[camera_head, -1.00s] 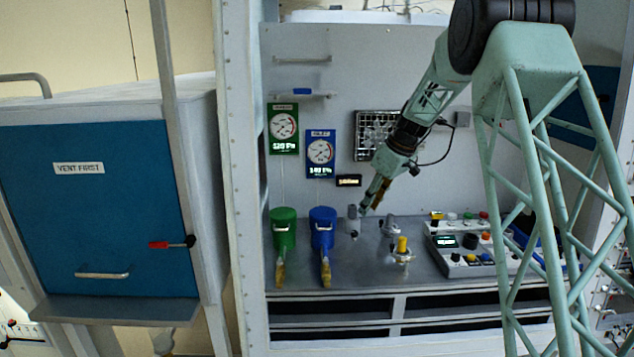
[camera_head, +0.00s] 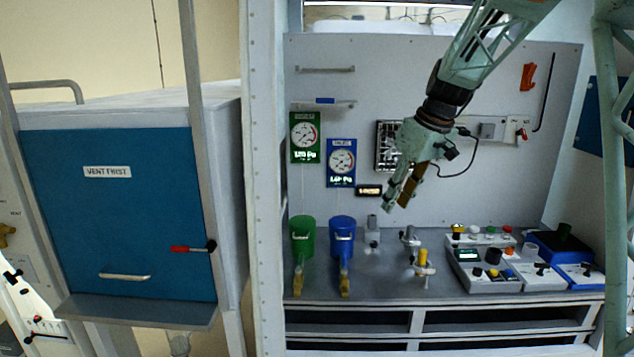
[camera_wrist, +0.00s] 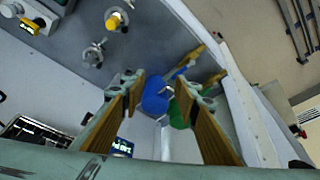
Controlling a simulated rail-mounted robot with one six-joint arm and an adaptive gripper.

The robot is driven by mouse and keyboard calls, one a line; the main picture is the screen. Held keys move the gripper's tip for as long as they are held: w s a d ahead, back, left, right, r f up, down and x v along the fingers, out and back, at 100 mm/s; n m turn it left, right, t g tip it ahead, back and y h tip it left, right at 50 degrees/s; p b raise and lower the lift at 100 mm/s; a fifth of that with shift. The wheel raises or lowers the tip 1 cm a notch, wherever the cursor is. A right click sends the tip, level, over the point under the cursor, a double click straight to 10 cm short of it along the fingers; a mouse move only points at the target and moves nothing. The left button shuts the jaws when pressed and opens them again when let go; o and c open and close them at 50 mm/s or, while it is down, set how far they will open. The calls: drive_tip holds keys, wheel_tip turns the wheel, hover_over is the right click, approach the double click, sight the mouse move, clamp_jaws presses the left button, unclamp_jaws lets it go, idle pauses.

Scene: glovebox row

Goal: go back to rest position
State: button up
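My gripper (camera_head: 398,203) hangs in the air above the bench (camera_head: 385,284), in front of the grey back panel. In the wrist view my gripper (camera_wrist: 166,85) shows two fingers with tan pads standing wide apart. It is open, and nothing is between the fingers. Beyond the fingers the wrist view shows a blue canister (camera_wrist: 155,98) and a green canister (camera_wrist: 177,115). They also stand at the left of the bench in the head view, green (camera_head: 302,232) beside blue (camera_head: 342,234).
A green gauge (camera_head: 305,137) and a blue gauge (camera_head: 341,162) hang on the panel behind. A yellow-topped valve (camera_head: 423,263) and control boxes (camera_head: 484,277) stand on the bench. A blue-doored cabinet (camera_head: 120,225) is at the left, past a white post (camera_head: 265,180).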

drive_tip(key=s+a+r+m+h, duration=0.15)
drive_tip(key=s+r, duration=0.25)
drive_tip(key=s, duration=0.9)
drive_tip(key=s+a+r+m, duration=0.15)
drive_tip(key=s+r, duration=0.25)
drive_tip(key=s, duration=1)
drive_tip(key=s+d+f+m, duration=0.1)
drive_tip(key=s+f, duration=0.1)
drive_tip(key=s, duration=1.2)
drive_tip(key=s+d+f+m, duration=0.1)
drive_tip(key=s+f+m, duration=0.1)
drive_tip(key=s, duration=1.1)
drive_tip(key=shift+s+f+m+t+h, duration=0.3)
drive_tip(key=shift+s+f+t+h, duration=0.1)
drive_tip(key=shift+f+h, duration=0.1)
